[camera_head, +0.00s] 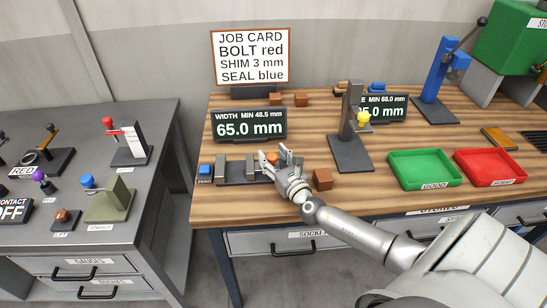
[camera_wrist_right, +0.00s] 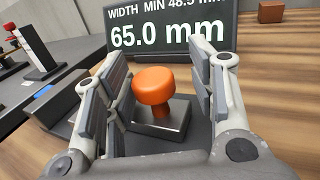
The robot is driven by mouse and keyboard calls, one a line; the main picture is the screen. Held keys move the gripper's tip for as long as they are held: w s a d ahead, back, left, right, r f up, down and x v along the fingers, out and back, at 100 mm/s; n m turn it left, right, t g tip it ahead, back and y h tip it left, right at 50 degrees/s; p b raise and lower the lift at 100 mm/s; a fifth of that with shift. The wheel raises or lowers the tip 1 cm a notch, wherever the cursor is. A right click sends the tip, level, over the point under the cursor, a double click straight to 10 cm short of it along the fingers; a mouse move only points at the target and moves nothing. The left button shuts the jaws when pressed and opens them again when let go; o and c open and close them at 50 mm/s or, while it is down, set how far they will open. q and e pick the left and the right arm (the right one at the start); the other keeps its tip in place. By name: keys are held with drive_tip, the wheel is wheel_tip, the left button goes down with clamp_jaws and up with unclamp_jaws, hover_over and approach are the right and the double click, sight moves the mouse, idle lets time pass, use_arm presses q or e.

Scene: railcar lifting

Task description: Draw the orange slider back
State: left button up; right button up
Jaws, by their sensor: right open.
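The orange slider knob (camera_wrist_right: 153,86) stands on a dark metal block (camera_wrist_right: 160,122) in the right wrist view. In the head view the orange knob (camera_head: 271,158) shows partly beside my fingers, on the width gauge (camera_head: 236,172). My right gripper (camera_head: 282,157) is open at the knob; in the right wrist view its fingers (camera_wrist_right: 160,80) stand on either side of the knob, with gaps showing. The display (camera_head: 249,125) behind reads 65.0 mm, with WIDTH MIN 48.5 above. My left gripper is not in view.
A blue button (camera_head: 205,170) sits at the gauge's left end. A brown block (camera_head: 322,179) lies just right of my gripper. A grey stand (camera_head: 350,150) with a yellow knob rises further right. Green (camera_head: 424,183) and red (camera_head: 508,181) trays lie beyond it.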

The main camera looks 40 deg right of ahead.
drive_tip(key=shift+s+a, duration=0.15)
drive_tip(key=shift+s, duration=0.05)
drive_tip(key=s, duration=0.3)
drive_tip(key=s+a, duration=0.1)
drive_tip(key=s, duration=0.7)
drive_tip(key=shift+s+a, duration=0.25)
